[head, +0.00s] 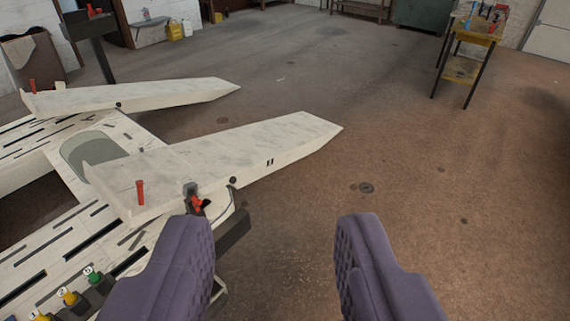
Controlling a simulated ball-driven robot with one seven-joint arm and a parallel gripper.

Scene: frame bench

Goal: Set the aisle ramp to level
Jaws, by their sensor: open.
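Two long white ramps project from the slotted white frame bench (60,245). The nearer ramp (230,150) points to the right, with its tapered tip over the floor. A red peg (140,192) stands near its left end. A grey bracket with a red lever (198,204) and a dark round pivot (233,181) sit at its near side. The farther ramp (150,95) lies behind it. I cannot tell which is the aisle ramp, nor its exact slope. My gripper (275,225) is open and empty, its purple padded fingers apart, the left one just beside the red lever.
Numbered green (92,274) and yellow (68,296) knobs line the bench's near edge. A yellow-topped side table (475,35) with tools stands at the back right. A dark stand (90,28) is at the back left. The brown concrete floor at right is clear.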

